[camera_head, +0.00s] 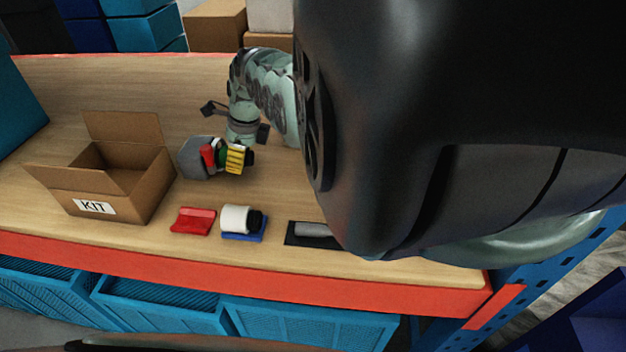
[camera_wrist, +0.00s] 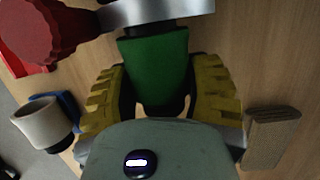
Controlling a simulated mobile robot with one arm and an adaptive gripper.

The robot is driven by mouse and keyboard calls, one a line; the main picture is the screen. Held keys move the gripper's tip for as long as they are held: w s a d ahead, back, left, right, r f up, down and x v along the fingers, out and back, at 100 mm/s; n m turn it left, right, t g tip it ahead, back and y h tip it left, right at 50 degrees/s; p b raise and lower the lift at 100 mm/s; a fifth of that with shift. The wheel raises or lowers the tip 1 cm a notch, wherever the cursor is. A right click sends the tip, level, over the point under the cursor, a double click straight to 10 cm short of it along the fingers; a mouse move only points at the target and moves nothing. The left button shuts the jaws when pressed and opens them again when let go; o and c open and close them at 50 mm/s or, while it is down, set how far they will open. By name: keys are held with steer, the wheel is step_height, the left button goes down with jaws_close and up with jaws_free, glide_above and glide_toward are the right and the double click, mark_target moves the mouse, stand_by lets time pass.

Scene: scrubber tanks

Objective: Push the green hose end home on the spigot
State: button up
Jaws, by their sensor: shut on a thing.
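The green hose end (camera_wrist: 155,58) is between the yellow ribbed fingers of my gripper (camera_wrist: 160,85) in the wrist view. My gripper is shut on it. Just beyond the hose end is a silver metal cylinder (camera_wrist: 158,12), probably the spigot. The hose end's far edge lies right at it; I cannot tell how far it is seated. In the head view my gripper (camera_head: 238,158) is beside a grey rounded body (camera_head: 196,160) with a red part (camera_head: 208,155). Only a sliver of green (camera_head: 222,146) shows there. A red knob (camera_wrist: 45,30) stands left of the cylinder in the wrist view.
An open cardboard KIT box (camera_head: 105,185) is to the left. A red object (camera_head: 192,220), a white roll (camera_head: 235,219) on a blue holder and a dark tray (camera_head: 300,240) lie along the front. A brown block (camera_wrist: 270,135) is right of my gripper in the wrist view.

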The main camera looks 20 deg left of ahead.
mark_target(227, 157)
steer(key=shift+s+a+b, duration=0.2)
steer(key=shift+a+b, duration=0.35)
steer(key=shift+b, duration=0.25)
steer(key=shift+s+a, duration=0.1)
steer(key=shift+a, duration=0.2)
steer(key=shift+d, duration=0.15)
stand_by(0.6)
steer(key=shift+b, duration=0.45)
steer(key=shift+a+b, duration=0.55)
steer(key=shift+b, duration=0.35)
steer(key=shift+s+a, duration=0.15)
steer(key=shift+a, duration=0.05)
steer(key=o, duration=1.4)
steer(key=shift+d+r, duration=0.1)
